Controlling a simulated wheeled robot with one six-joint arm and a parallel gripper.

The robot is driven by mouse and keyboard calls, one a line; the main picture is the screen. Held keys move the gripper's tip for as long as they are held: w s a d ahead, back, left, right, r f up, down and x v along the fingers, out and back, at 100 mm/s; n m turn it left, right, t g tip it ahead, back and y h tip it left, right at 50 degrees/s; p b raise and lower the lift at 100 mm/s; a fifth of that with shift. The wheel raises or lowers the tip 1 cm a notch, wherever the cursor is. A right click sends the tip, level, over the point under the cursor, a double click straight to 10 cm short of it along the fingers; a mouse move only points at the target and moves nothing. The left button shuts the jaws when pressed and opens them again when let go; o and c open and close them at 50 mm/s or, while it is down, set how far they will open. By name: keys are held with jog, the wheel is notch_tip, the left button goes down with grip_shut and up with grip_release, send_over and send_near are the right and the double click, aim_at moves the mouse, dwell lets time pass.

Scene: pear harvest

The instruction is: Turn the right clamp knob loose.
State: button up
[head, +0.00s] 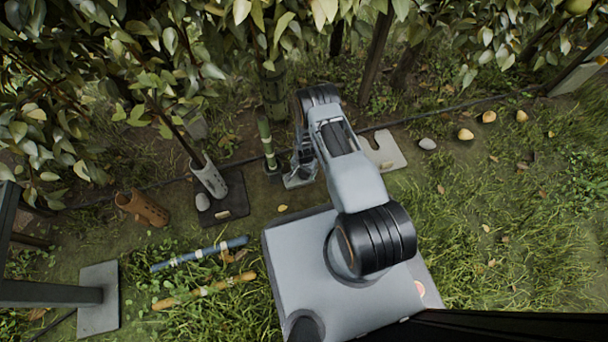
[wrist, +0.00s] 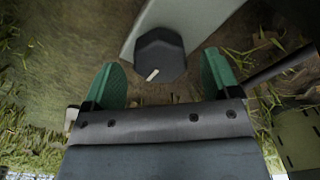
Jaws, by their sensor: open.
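In the wrist view a dark, faceted knob (wrist: 160,50) with a pale pointer mark sits at the edge of a light grey plate (wrist: 200,14). My gripper (wrist: 164,62) is open, its two green pads on either side of the knob. In the head view my gripper (head: 303,165) is low by the ground, mostly covered by my arm, and the knob is hidden there.
A green stake (head: 267,140) stands left of my gripper. A notched pale plate (head: 383,150) lies to its right. A white perforated trunk guard (head: 209,177), a brown guard (head: 142,208), a blue pole (head: 200,253) and a yellow pole (head: 204,291) are further left. Foliage hangs above.

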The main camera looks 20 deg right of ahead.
jog(key=shift+f, duration=0.95)
jog(key=c, duration=0.9)
